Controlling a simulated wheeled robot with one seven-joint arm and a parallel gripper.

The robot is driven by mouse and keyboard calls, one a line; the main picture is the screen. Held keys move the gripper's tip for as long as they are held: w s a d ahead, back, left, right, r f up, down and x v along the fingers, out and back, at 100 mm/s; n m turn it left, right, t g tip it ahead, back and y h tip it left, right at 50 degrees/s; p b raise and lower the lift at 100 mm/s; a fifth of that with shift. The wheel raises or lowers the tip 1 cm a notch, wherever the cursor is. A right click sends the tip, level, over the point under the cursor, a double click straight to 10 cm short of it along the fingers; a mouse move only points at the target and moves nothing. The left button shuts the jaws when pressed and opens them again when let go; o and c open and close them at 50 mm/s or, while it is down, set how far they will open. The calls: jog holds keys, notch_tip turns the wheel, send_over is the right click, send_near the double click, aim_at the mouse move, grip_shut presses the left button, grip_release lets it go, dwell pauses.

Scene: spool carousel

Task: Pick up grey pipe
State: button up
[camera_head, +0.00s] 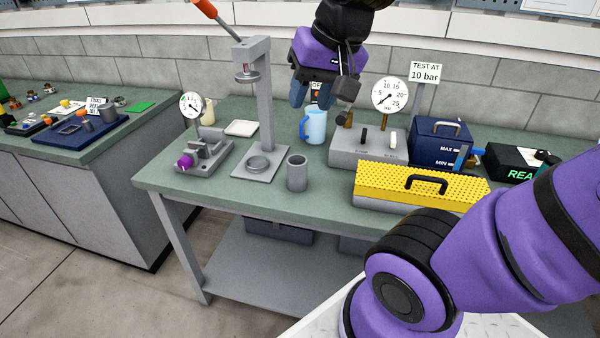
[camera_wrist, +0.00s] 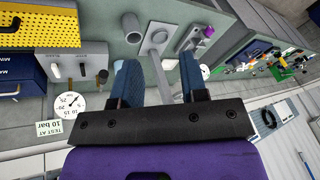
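The grey pipe (camera_head: 297,173) is a short hollow cylinder standing upright on the green bench top near its front edge, right of the press base. In the wrist view the grey pipe (camera_wrist: 131,27) shows near the top, beyond the fingers and apart from them. My gripper (camera_head: 312,94) is high above the back of the bench, pointing down, above a light blue jug (camera_head: 313,127). In the wrist view my gripper (camera_wrist: 158,82) has its two blue fingers well apart with nothing between them touching them.
A tall grey press (camera_head: 265,95) with a red-handled lever stands left of the pipe. A yellow lidded box (camera_head: 375,185) and a grey gauge block (camera_head: 350,150) stand to its right. A vise with a purple part (camera_head: 187,161) sits farther left. Bench in front of the pipe is clear.

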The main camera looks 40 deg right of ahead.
jog(key=w+d+f+m+g+y, duration=0.1)
jog(key=w+d+f+m, duration=0.1)
jog(key=w+f+m, duration=0.35)
jog(key=m+g+h, duration=0.2)
jog(key=m+g, duration=0.1)
jog(key=m, duration=1.4)
send_over(296, 191)
jog(key=shift+w+d+f, duration=0.1)
jog(key=shift+f, duration=7)
jog(key=shift+w+d+f, duration=0.1)
jog(key=shift+f, duration=6.95)
grip_shut()
